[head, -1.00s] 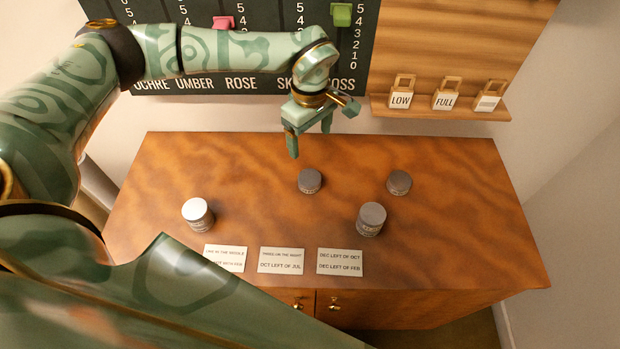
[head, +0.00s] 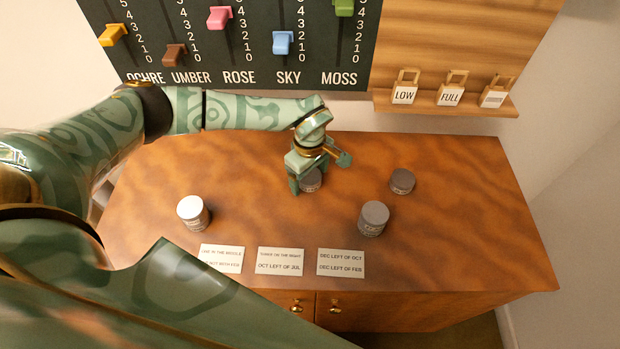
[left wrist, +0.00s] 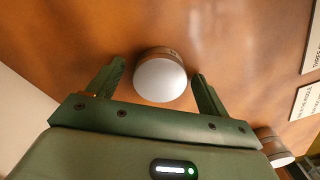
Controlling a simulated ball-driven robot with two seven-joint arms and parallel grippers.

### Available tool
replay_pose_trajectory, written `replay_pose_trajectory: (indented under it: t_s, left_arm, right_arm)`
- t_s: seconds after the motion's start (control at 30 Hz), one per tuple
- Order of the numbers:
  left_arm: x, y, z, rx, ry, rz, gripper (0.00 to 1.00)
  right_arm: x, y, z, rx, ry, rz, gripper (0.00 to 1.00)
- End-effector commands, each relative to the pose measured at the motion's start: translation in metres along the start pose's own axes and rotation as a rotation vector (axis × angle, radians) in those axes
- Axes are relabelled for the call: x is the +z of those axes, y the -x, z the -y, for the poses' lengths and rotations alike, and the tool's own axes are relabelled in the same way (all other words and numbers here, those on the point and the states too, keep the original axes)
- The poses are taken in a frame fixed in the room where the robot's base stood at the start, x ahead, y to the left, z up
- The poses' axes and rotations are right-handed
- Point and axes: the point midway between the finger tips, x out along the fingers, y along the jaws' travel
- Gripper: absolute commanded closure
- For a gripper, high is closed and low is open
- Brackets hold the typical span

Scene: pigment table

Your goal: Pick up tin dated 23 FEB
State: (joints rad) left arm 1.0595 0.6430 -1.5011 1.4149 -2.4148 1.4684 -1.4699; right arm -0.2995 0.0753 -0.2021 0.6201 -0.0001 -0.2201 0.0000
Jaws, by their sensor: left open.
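My left gripper (head: 309,182) is open over a small grey tin (head: 311,181) at the middle back of the table. In the left wrist view, the round pale lid of this tin (left wrist: 160,80) lies between the two spread fingers (left wrist: 158,82), with gaps at both sides. Three other tins stand upright: a pale-lidded one (head: 193,213) at the left, a taller grey one (head: 373,219) at the front right, and a small grey one (head: 402,182) at the back right. The dates on the tins are too small to read. My right gripper is not in view.
Three white clue cards (head: 281,262) lie along the front edge of the wooden table (head: 465,235). A shelf (head: 440,103) with LOW and FULL tags and a board of coloured sliders (head: 220,18) are behind. The table's right side is clear.

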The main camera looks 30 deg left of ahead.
Motion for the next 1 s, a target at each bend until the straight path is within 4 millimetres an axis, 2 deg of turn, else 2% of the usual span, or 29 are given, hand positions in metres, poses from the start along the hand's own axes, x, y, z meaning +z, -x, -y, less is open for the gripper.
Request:
replay_pose_trajectory:
  t_s: [0.1,0.13,0.3,0.67,0.77,0.9,1.0]
  left_arm:
    - [0.000,0.001,0.000,0.001,0.000,0.000,0.21]
    - [0.000,0.001,0.000,0.001,0.000,0.000,0.24]
    - [0.000,0.001,0.000,0.001,0.000,0.000,0.71]
    - [0.000,0.005,-0.001,0.002,0.000,0.000,0.71]
    - [0.000,0.014,-0.001,0.004,0.000,0.000,0.71]
    - [0.000,0.038,-0.001,0.006,-0.002,-0.001,0.71]
    - [0.018,0.060,0.006,0.005,-0.005,0.000,0.71]
  right_arm:
    - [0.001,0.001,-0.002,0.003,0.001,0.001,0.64]
    - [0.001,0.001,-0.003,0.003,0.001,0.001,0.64]
    - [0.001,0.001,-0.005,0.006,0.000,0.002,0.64]
    - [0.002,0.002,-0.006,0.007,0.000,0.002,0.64]
    - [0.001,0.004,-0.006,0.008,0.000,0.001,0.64]
    - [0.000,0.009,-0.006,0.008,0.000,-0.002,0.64]
    - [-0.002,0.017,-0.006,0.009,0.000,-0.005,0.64]
